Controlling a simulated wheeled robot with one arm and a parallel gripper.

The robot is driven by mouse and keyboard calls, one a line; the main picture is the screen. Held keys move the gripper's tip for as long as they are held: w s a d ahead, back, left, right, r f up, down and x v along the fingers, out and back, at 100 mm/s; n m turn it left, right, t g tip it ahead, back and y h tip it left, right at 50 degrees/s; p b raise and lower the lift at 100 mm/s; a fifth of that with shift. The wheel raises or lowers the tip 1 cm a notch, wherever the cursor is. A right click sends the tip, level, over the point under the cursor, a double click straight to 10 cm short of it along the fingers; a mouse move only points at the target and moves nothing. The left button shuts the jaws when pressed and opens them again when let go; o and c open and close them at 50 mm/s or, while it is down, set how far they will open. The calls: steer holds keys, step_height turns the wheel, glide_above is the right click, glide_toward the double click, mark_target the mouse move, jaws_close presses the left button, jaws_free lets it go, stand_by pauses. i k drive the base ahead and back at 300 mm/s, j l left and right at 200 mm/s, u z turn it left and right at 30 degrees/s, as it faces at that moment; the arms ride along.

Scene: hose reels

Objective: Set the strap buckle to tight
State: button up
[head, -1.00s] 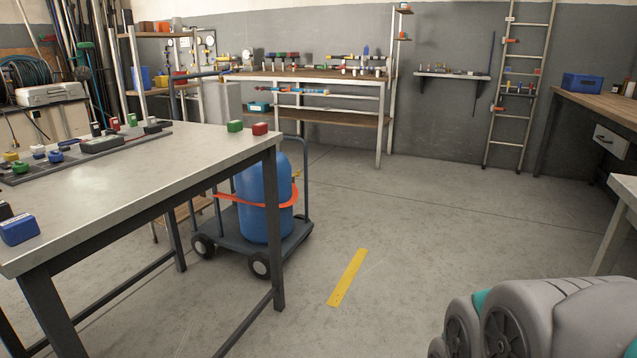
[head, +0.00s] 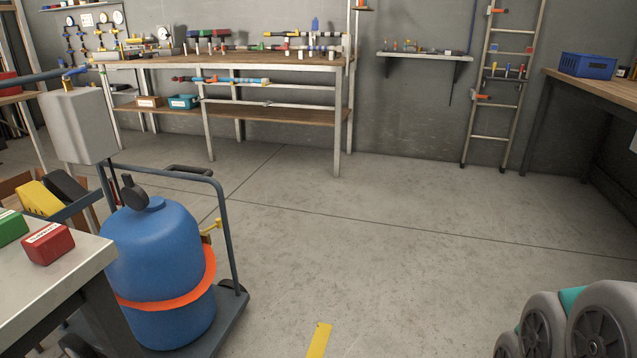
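A blue tank (head: 158,262) stands upright on a dark blue wheeled cart (head: 230,318) at the lower left of the head view. An orange strap (head: 165,301) runs around the lower part of the tank. A small yellow fitting (head: 211,228) shows at the cart's right upright, just above the strap; I cannot tell whether it is the strap's buckle. No buckle setting can be read. My gripper is not in view.
A grey table (head: 50,285) with green (head: 10,227) and red (head: 48,243) blocks covers the left front of the tank's cart. A yellow floor strip (head: 319,341) lies right of the cart. A wooden workbench (head: 240,63) stands behind. The middle floor is clear.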

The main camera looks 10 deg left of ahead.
mark_target(218, 224)
steer(key=i+u, duration=0.2)
steer(key=i, duration=0.3)
steer(key=i+u, duration=0.2)
steer(key=i, duration=0.35)
steer(key=i+l+u, duration=0.2)
steer(key=i, duration=0.3)
steer(key=i+l+u, duration=0.15)
steer(key=i, duration=0.35)
steer(key=i+u, duration=0.3)
steer(key=u, duration=0.15)
steer(key=i+l+u, duration=0.1)
steer(key=i+u, duration=0.15)
steer(key=u, duration=0.2)
steer(key=i+l+u, duration=0.15)
steer(key=u, duration=0.35)
steer(key=i+l+u, duration=0.3)
steer(key=u, duration=0.15)
steer(key=i+l+u, duration=0.15)
steer(key=l+u, duration=0.3)
steer(key=i+l+u, duration=0.2)
steer(key=u, duration=0.15)
steer(key=i+l+u, duration=0.15)
steer(key=l+u, duration=0.25)
steer(key=i+l+u, duration=0.1)
steer(key=l+u, duration=1)
steer(key=k+l, duration=0.2)
steer(key=l, duration=0.15)
steer(key=k+l+z, duration=0.15)
steer(key=k+l, duration=0.1)
steer(key=l, duration=0.1)
